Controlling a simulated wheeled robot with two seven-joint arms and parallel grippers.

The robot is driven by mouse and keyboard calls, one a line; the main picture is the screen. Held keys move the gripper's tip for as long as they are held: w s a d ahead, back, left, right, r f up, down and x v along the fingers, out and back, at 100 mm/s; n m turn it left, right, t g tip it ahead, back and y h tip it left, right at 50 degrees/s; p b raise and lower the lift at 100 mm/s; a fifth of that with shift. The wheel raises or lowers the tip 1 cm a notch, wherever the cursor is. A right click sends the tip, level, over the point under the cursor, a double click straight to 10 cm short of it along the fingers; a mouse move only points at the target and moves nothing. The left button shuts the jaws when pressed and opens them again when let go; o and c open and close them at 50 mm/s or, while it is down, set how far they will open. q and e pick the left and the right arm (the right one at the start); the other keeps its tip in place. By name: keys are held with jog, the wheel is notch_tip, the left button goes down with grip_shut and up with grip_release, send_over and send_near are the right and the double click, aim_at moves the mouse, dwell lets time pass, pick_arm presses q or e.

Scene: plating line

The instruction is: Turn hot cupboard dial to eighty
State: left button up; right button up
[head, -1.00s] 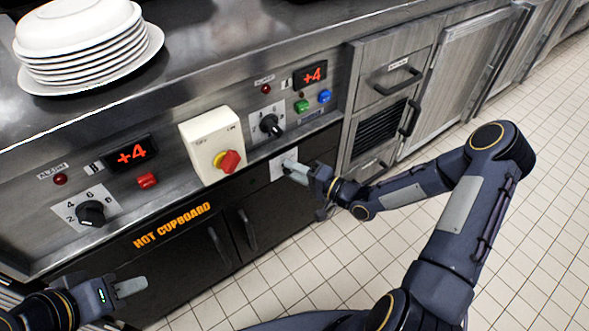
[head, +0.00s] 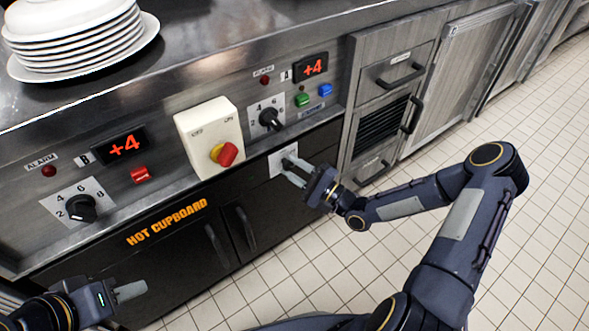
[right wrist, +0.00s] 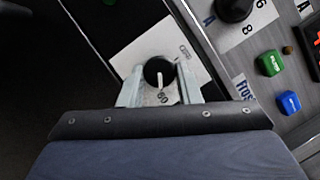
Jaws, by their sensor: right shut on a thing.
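The hot cupboard dial is a black round knob (right wrist: 158,72) on a white card (head: 276,164) on the dark cupboard front. My right gripper (head: 292,167) is shut on this dial, its pale fingers on either side of the knob in the right wrist view (right wrist: 160,90). The knob's white pointer line points toward the gripper, at a printed number that looks like 80 but is small and partly hard to read. In the head view the fingers hide much of the dial. My left gripper (head: 130,291) is at lower left, away from everything; its jaw gap does not show.
Above the dial are a red and yellow switch (head: 227,154) on a cream box, another black knob (head: 270,119), and green (head: 302,100) and blue (head: 325,90) buttons. Stacked plates (head: 80,60) stand on the counter at upper left. Tiled floor is clear at right.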

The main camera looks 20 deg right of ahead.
dwell(0.4)
jog(key=o, duration=0.9)
jog(key=shift+o, duration=0.2)
jog(key=p+v, duration=0.1)
jog(key=v, duration=0.6)
jog(key=shift+s+d, duration=0.25)
jog(key=shift+s, duration=0.05)
jog(key=shift+f, duration=0.15)
